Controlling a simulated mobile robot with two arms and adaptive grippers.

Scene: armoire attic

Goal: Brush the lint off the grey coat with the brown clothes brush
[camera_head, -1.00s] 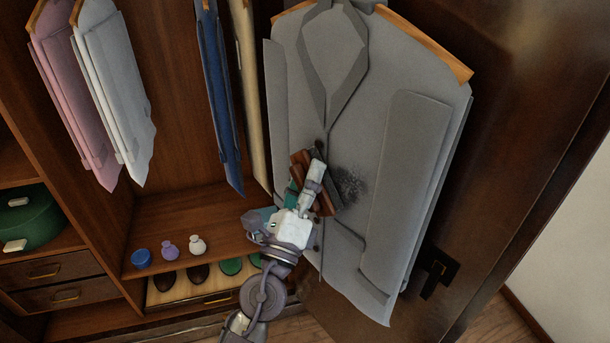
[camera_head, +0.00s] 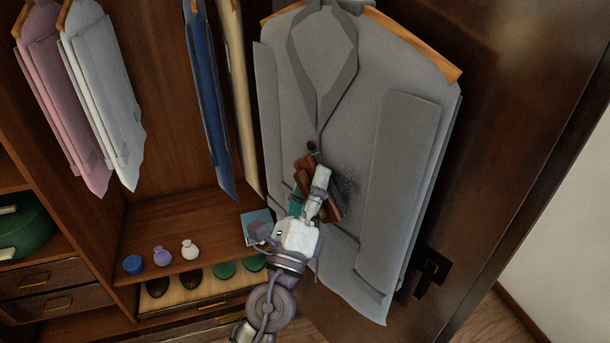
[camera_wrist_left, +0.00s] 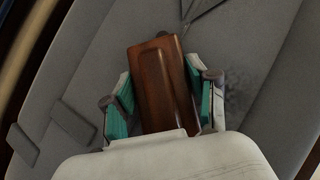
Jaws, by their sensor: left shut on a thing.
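The grey coat (camera_head: 340,100) hangs on a wooden hanger in front of the open armoire door, and it fills much of the left wrist view (camera_wrist_left: 265,60). A dark, speckled lint patch (camera_head: 347,186) shows on its middle, fainter toward the bottom; a small dark spot (camera_head: 311,146) lies higher up. My left gripper (camera_head: 318,190) is shut on the brown clothes brush (camera_head: 331,208), with teal pads on both sides of it in the left wrist view (camera_wrist_left: 164,85). The brush is at the coat front, beside the patch; its bristles are hidden. My right gripper is not in view.
Pink (camera_head: 60,100), white (camera_head: 100,95) and blue (camera_head: 209,100) garments hang at the left. Small bottles (camera_head: 162,256) stand on a shelf above a shoe drawer (camera_head: 200,290). A dark door handle (camera_head: 430,270) sits right of the coat.

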